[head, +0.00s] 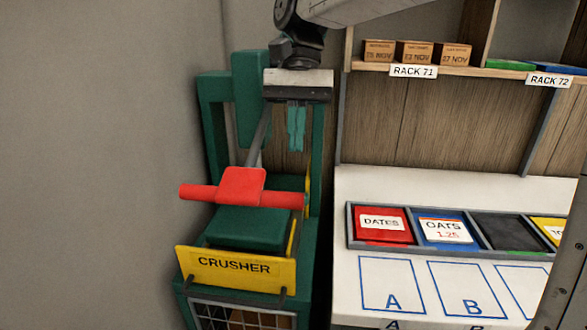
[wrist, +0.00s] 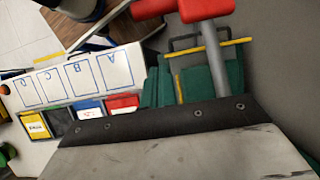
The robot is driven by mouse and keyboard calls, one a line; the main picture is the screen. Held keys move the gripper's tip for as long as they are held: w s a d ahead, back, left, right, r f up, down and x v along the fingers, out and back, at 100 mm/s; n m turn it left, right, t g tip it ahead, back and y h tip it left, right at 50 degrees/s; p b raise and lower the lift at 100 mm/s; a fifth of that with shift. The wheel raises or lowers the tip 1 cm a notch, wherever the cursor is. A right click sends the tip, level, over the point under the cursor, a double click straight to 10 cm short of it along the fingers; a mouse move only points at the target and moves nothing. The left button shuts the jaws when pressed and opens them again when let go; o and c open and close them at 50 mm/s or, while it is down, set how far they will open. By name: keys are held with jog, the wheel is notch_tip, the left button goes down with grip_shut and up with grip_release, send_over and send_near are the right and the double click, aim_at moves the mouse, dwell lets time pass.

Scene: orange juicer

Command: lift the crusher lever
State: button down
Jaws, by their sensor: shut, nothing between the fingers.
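The crusher (head: 250,225) is a dark green machine with a yellow "CRUSHER" plate (head: 236,267) on its front. Its lever has a red T-shaped handle (head: 240,187) on a grey rod (head: 258,140) that slants up and back. The handle lies low over the machine's front part. My gripper (head: 296,148) points down, its teal fingers shut and empty, above and to the right of the handle and apart from it in the picture. In the wrist view the red handle (wrist: 207,8) and grey rod (wrist: 214,62) show beyond my gripper's body; the fingertips are hidden there.
A white counter (head: 352,205) stands right of the crusher with labelled bins (head: 383,225) and lettered outlines. A shelf (head: 475,71) with small boxes (head: 416,52) is at upper right. A yellow upright strip (head: 307,180) is on the crusher's right side. A grey wall (head: 90,160) fills the left.

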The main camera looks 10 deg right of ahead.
jog(key=x, duration=1)
jog(key=shift+s+a+r, duration=0.2)
jog(key=shift+s+r, duration=0.45)
jog(key=shift+r, duration=0.1)
jog(key=shift+s+a+r, duration=0.2)
jog(key=shift+s+r, duration=0.45)
jog(key=shift+r, duration=0.15)
